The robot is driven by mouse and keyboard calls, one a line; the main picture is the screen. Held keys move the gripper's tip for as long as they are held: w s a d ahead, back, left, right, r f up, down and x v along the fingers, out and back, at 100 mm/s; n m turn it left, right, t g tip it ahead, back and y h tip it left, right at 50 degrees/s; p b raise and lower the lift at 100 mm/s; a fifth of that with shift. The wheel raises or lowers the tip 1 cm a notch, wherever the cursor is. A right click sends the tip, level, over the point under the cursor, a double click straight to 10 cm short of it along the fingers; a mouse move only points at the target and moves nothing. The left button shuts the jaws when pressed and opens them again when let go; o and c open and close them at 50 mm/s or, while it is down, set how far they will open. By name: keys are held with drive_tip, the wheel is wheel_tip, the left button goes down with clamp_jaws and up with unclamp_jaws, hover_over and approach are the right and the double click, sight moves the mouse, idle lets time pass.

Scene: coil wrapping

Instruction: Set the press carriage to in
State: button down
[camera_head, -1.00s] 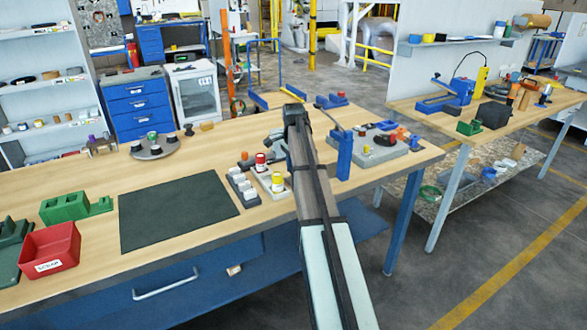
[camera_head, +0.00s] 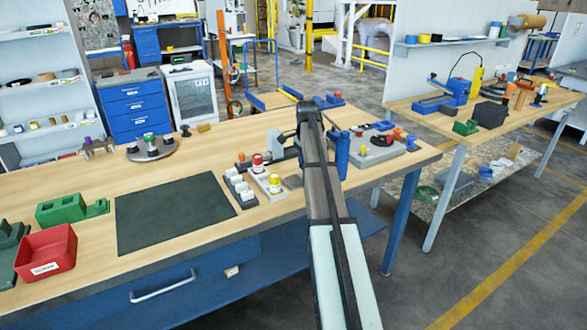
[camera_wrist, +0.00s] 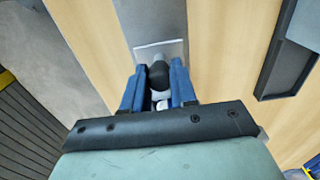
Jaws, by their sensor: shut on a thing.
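In the wrist view, my gripper (camera_wrist: 160,92) has its two blue fingers on either side of a black round knob (camera_wrist: 159,73) and is shut on it. A small white part shows below the knob between the fingers. A grey strip (camera_wrist: 150,18) with a pale edge line lies just beyond the knob. I cannot tell whether this strip is the press carriage. My arm hides the fingertips and the knob there.
A dark mat (camera_head: 172,212) and a red bin (camera_head: 46,252) lie farther left. A grey fixture plate (camera_head: 375,154) is right of the post.

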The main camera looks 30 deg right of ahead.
drive_tip(key=d, duration=0.4)
drive_tip(key=shift+d, duration=0.2)
drive_tip(key=c, duration=0.9)
unclamp_jaws()
drive_tip(key=shift+r, duration=0.15)
wheel_tip(320, 180, up, 14)
drive_tip(key=shift+f, duration=0.2)
